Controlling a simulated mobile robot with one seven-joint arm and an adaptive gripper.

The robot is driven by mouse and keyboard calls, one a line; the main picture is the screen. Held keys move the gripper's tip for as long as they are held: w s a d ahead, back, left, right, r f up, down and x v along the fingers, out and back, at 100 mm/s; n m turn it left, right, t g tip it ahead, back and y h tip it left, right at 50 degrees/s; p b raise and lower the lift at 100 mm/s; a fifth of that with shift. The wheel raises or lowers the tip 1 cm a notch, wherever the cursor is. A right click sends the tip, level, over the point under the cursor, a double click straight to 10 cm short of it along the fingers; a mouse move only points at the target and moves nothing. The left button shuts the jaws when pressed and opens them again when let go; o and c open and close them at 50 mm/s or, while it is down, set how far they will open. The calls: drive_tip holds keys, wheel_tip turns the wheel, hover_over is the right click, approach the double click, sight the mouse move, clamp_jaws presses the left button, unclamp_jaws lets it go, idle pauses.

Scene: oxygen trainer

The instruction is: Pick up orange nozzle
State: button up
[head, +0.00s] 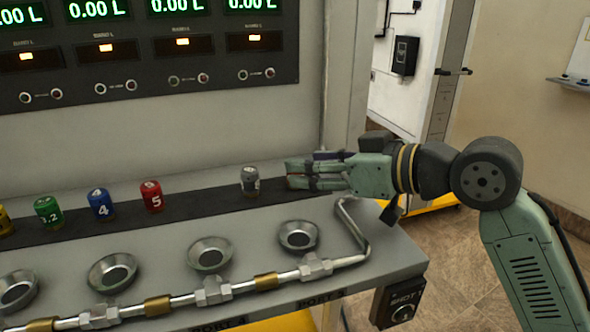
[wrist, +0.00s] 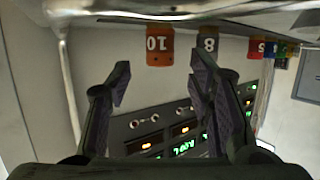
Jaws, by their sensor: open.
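The orange nozzle (wrist: 160,47), marked 10, shows in the wrist view, which is upside down. It hangs at the upper middle of that picture, beyond the gap between my fingertips. My gripper (wrist: 158,76) is open and empty, with one dark finger on each side of that gap. In the head view my gripper (head: 292,174) is over the right end of the dark strip, pointing left. The orange nozzle cannot be made out there; my gripper seems to hide it.
A grey nozzle (head: 250,182), marked 8 in the wrist view (wrist: 208,46), stands close beside the orange one. Red (head: 152,196), blue (head: 100,205) and green (head: 48,212) nozzles stand farther left. A metal pipe (head: 352,226) and round cups (head: 299,236) lie in front.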

drive_tip(key=shift+x, duration=1.45)
drive_tip(key=shift+c, duration=0.5)
clamp_jaws()
